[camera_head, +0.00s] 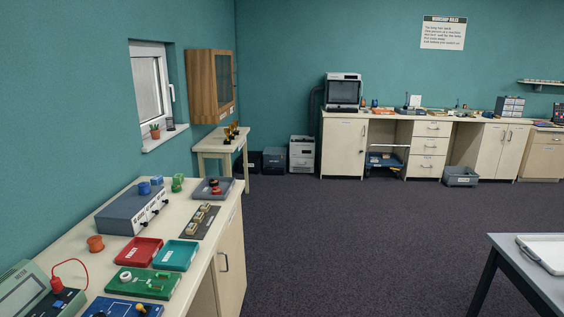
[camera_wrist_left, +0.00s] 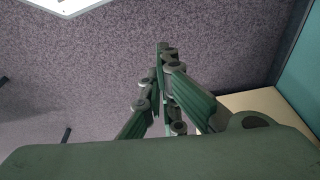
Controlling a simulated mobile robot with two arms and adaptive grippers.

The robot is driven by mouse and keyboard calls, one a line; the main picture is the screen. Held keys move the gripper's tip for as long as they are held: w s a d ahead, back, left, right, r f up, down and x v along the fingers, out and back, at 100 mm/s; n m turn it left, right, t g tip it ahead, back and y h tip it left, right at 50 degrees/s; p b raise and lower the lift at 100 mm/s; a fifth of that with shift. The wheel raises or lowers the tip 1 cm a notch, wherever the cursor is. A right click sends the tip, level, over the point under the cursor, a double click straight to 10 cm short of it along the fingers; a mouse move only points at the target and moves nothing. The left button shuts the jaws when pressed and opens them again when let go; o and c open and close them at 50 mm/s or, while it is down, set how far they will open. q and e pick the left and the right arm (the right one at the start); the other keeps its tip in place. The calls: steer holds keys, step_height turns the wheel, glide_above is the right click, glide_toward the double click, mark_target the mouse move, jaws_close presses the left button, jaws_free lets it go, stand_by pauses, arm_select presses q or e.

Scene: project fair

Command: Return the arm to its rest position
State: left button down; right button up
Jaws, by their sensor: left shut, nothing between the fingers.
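My left gripper (camera_wrist_left: 161,50) shows in the left wrist view. Its dark green fingers are closed together at the tips, with nothing between them. It hangs over the dark speckled carpet (camera_wrist_left: 90,70), clear of any object. Neither arm and neither gripper shows in the head view. My right gripper is in no view.
In the head view a workbench (camera_head: 75,245) at the left holds a red tray (camera_head: 138,252), a teal tray (camera_head: 176,255), a green circuit board (camera_head: 145,283) and a grey device (camera_head: 133,211). A grey table (camera_head: 525,275) with a white tray (camera_head: 548,252) stands right. Carpet between is clear.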

arm_select(q)
steer(key=s+f+g, duration=0.1)
steer(key=s+f, duration=0.2)
steer(key=f, duration=0.4)
steer(key=s+f, duration=0.3)
steer(key=f, duration=0.5)
steer(key=s+a+f, duration=0.3)
steer(key=s+f, duration=0.6)
steer(key=s, duration=0.4)
steer(key=shift+s+a+f+g, duration=0.2)
steer(key=shift+s+f+g, duration=0.1)
steer(key=shift+g, duration=0.1)
